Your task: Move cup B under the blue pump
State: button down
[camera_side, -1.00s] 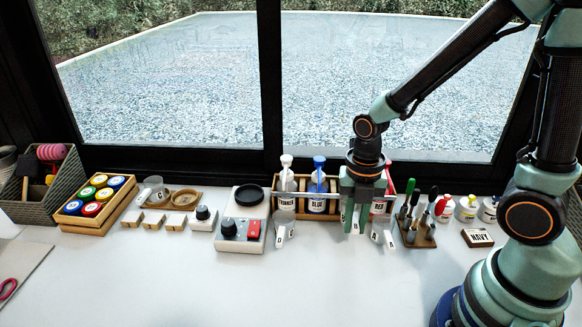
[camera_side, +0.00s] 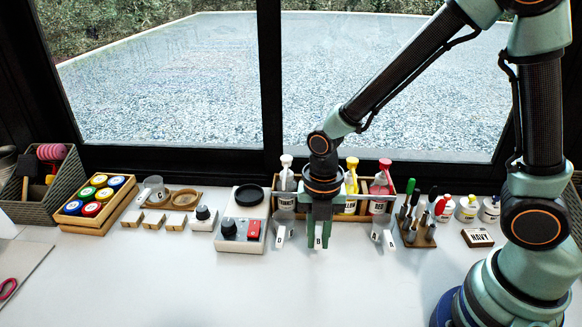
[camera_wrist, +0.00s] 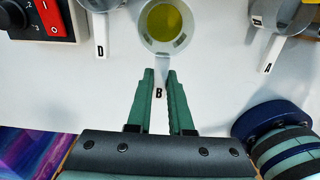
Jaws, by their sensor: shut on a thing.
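Cup B (camera_wrist: 184,42) is a clear cup with yellow-green liquid inside, seen from above in the wrist view. Its white handle, marked B (camera_wrist: 159,88), lies between the two green fingers of my gripper (camera_wrist: 160,82). In the side view my gripper (camera_side: 318,243) stands at the front of the pump rack, with the B handle showing between its fingers and the cup body hidden. The blue pump is hidden behind my wrist in the side view, between the white-topped pump (camera_side: 286,178) and the yellow pump (camera_side: 352,178).
Cup D (camera_wrist: 98,5) is close on the left and cup A (camera_wrist: 283,14) on the right. The red pump (camera_side: 381,185) is further right. A scale with a red switch (camera_side: 254,230) stands left. The white tabletop (camera_side: 340,290) in front is clear.

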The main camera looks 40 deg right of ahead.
aim_at(318, 226)
jog(key=shift+w+d+f, duration=0.2)
jog(key=shift+w+d, duration=0.35)
jog(key=shift+d, duration=0.05)
jog(key=shift+w+d+f, duration=0.2)
jog(key=shift+w+d, duration=0.35)
jog(key=shift+f, duration=1.1)
jog(key=shift+f, duration=0.35)
jog(key=c, duration=0.7)
grip_release()
jog(key=shift+c, duration=0.2)
notch_tip(318, 226, up, 12)
jog(key=shift+r, duration=0.1)
